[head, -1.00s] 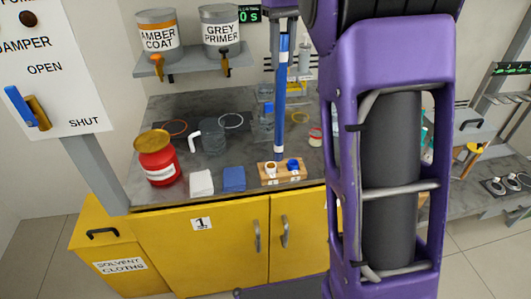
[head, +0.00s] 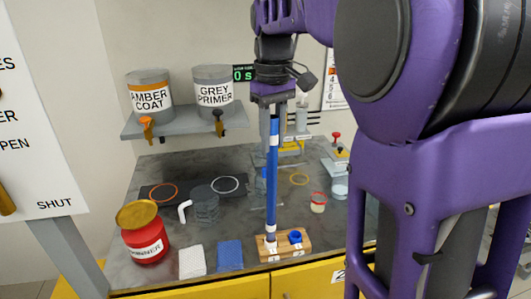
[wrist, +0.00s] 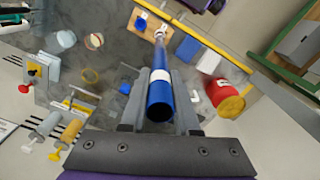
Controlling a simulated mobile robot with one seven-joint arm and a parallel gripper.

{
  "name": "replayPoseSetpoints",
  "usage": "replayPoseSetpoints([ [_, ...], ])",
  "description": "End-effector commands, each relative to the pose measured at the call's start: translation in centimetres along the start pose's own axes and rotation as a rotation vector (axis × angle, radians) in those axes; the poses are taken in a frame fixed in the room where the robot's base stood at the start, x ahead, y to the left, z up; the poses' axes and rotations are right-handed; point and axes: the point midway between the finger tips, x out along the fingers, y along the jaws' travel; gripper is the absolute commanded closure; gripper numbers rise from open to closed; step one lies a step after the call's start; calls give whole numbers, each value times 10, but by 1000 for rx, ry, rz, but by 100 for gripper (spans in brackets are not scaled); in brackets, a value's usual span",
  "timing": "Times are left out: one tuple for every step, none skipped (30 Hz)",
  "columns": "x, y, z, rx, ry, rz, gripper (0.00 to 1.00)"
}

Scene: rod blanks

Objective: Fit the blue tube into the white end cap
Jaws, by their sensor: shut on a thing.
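A long blue tube (head: 272,180) with white bands hangs upright from my gripper (head: 274,118), which is shut on its upper part. The wrist view looks down along the tube (wrist: 160,104) between the fingers (wrist: 160,88). The tube's lower end meets the white end cap (head: 271,246) at the left of a small wooden block (head: 284,252). The tube end covers the cap's opening, and I cannot tell whether it is inside or just above. A blue end cap (head: 295,237) stands at the right of the same block.
A shelf (head: 180,122) holds two paint tins. A small jar (head: 318,203) is to the right.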

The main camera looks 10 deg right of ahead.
Motion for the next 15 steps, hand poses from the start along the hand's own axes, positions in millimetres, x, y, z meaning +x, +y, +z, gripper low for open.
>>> replayPoseSetpoints([
  [9,0,0,0,-2,-1,100],
  [13,0,0,0,-2,-1,100],
  [20,0,0,-1,-3,-1,100],
  [24,0,0,-1,-2,-1,100],
  [28,0,0,-1,-2,-1,100],
  [31,-1,0,-1,-2,-1,100],
  [32,0,0,-1,-1,-1,100],
  [32,0,0,-1,0,0,100],
  [31,0,0,-1,1,0,100],
  [31,0,0,-1,1,0,100],
  [31,0,0,-1,1,0,100],
  [31,0,0,0,0,0,100],
  [31,0,0,0,0,0,100],
  [31,0,0,0,0,0,100],
  [32,0,0,0,0,0,100],
])
